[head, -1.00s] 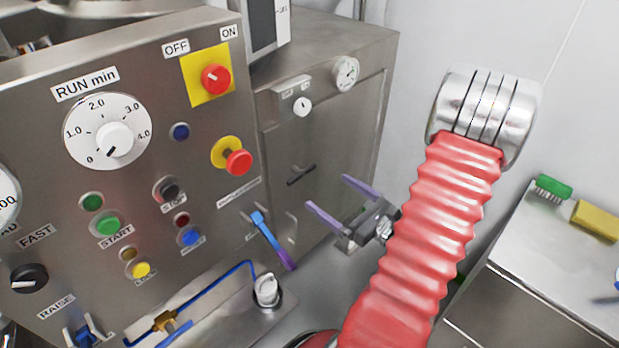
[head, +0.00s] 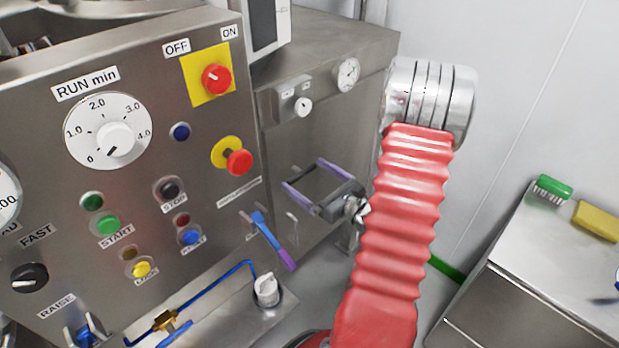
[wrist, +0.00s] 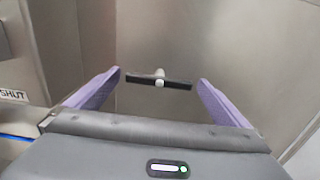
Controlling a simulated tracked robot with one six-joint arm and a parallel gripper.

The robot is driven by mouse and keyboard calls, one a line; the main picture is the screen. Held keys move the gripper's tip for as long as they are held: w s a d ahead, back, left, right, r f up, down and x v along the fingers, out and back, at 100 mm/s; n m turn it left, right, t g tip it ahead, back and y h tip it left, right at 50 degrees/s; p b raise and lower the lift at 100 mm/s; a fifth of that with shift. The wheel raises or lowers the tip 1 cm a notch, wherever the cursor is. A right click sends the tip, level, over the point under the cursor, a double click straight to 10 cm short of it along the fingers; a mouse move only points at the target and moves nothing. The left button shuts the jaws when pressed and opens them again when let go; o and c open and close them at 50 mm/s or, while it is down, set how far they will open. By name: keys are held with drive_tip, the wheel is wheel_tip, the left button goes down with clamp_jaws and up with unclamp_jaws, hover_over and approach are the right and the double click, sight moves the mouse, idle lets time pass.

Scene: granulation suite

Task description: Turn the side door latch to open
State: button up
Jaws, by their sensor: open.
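The side door latch is a dark bar (wrist: 178,84) on a pale central pivot, lying nearly level across the steel door in the wrist view. My gripper (wrist: 160,76) is open, with a purple finger at either side of the bar's ends. The bar appears to lie between and just beyond the fingertips; I see no clear contact. In the head view my gripper (head: 303,173) is at the cabinet's side door (head: 285,150), its fingertips level with the latch, which is hard to make out there.
The front panel (head: 140,190) with a dial, buttons and a red knob stands to the left. A blue-purple lever (head: 270,238) is low, close to my gripper. A pressure gauge (head: 348,75) is above the door.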

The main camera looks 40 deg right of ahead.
drive_tip(key=shift+c, duration=0.4)
drive_tip(key=c, duration=0.8)
drive_tip(key=shift+c, duration=0.2)
drive_tip(key=shift+n, duration=0.4)
drive_tip(key=n, duration=0.4)
drive_tip(key=shift+a, duration=0.1)
drive_tip(key=n, duration=0.4)
drive_tip(key=shift+a+f+n, duration=0.1)
drive_tip(key=shift+n, duration=0.3)
drive_tip(key=n, duration=0.4)
drive_tip(key=shift+a+f+n, duration=0.1)
drive_tip(key=shift+f+n, duration=0.05)
drive_tip(key=shift+n, duration=0.15)
drive_tip(key=shift+f+n, duration=0.15)
drive_tip(key=shift+n, duration=1.75)
drive_tip(key=shift+a, duration=0.1)
